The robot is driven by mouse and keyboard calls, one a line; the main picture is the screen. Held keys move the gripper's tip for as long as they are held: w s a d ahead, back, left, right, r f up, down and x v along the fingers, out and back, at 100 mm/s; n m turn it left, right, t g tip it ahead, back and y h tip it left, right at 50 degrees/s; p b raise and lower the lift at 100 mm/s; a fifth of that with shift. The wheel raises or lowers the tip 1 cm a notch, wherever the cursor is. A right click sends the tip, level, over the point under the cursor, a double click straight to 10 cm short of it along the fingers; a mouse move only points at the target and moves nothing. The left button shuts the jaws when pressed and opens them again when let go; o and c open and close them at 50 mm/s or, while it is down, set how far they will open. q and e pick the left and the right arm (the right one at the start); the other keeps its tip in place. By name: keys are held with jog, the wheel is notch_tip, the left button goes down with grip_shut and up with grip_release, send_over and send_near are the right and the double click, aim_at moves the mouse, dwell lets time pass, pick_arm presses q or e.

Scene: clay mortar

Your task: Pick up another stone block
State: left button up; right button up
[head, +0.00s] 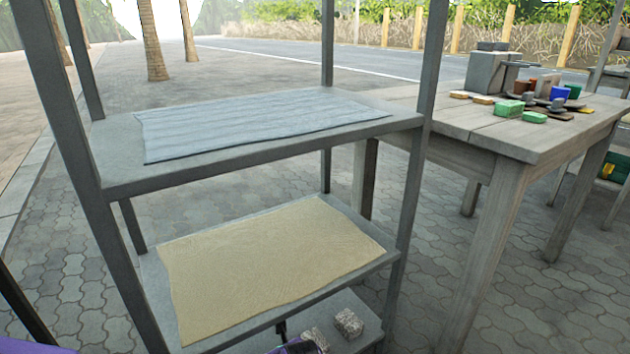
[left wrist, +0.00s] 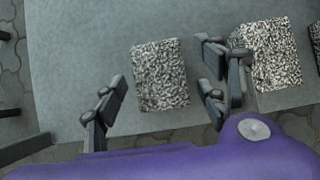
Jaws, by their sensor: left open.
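Speckled black-and-white stone blocks lie on the grey bottom shelf (head: 361,305). In the head view one block (head: 348,322) is clear, and another (head: 314,337) is partly hidden by my left gripper (head: 283,330) at the bottom edge. In the left wrist view my left gripper (left wrist: 162,92) is open and empty. One block (left wrist: 160,74) appears between its fingers, apart from them in the picture. A second block (left wrist: 274,55) is beside the right finger, partly covered by it. A third (left wrist: 316,40) is cut off at the right edge. My right gripper is out of view.
The middle shelf with a tan cloth (head: 270,262) hangs above the blocks, and a shelf with a blue-grey cloth (head: 250,122) is higher. Grey posts stand at the rack's corners. A wooden table (head: 500,135) with blocks and coloured containers stands at right.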

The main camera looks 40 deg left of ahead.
pick_arm(q)
jog(key=shift+f, duration=0.1)
jog(key=shift+a, duration=0.1)
jog(key=c, duration=1.6)
